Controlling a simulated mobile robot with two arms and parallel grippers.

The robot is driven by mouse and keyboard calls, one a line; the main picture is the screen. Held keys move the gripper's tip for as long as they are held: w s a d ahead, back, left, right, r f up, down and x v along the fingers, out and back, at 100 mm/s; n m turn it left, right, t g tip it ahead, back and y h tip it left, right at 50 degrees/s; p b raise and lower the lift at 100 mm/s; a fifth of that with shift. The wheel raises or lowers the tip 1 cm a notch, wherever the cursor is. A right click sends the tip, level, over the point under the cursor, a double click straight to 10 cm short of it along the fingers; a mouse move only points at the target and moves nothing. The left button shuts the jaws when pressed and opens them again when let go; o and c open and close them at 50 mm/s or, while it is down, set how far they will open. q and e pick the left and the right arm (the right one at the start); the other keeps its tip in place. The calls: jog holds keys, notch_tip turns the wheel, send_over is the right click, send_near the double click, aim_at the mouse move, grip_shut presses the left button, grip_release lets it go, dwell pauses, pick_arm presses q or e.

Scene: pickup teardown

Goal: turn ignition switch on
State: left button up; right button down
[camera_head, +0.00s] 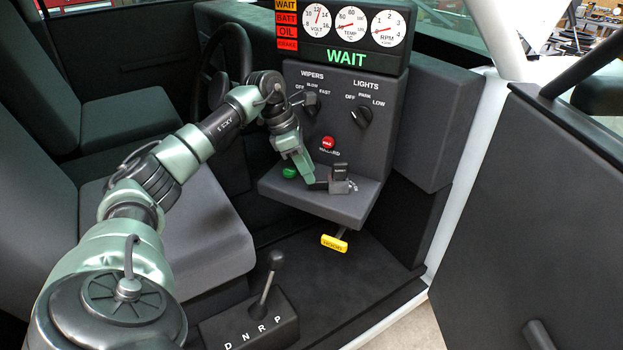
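The dark ignition switch (341,183) appears to be on the right part of the ledge below the dash panel, with small white marks beside it. My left gripper (324,184) is low over the ledge, right at the switch. Its dark fingers blend with the switch, so I cannot tell whether they grip it, touch it or are just beside it. The gripper partly hides the switch, so its position is unclear. The dash display (346,57) reads WAIT in green. My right gripper is not in view.
A green button (289,172) and red hazard knob (327,142) are close to my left gripper. Wiper (311,103) and light (365,117) knobs are above. A yellow pull handle (334,242) hangs below, near the gear lever (270,283). The open door (540,200) is at right.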

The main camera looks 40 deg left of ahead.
pick_arm(q)
jog(key=shift+b+v, duration=0.35)
jog(key=shift+v, duration=2.05)
jog(key=shift+s+f, duration=0.1)
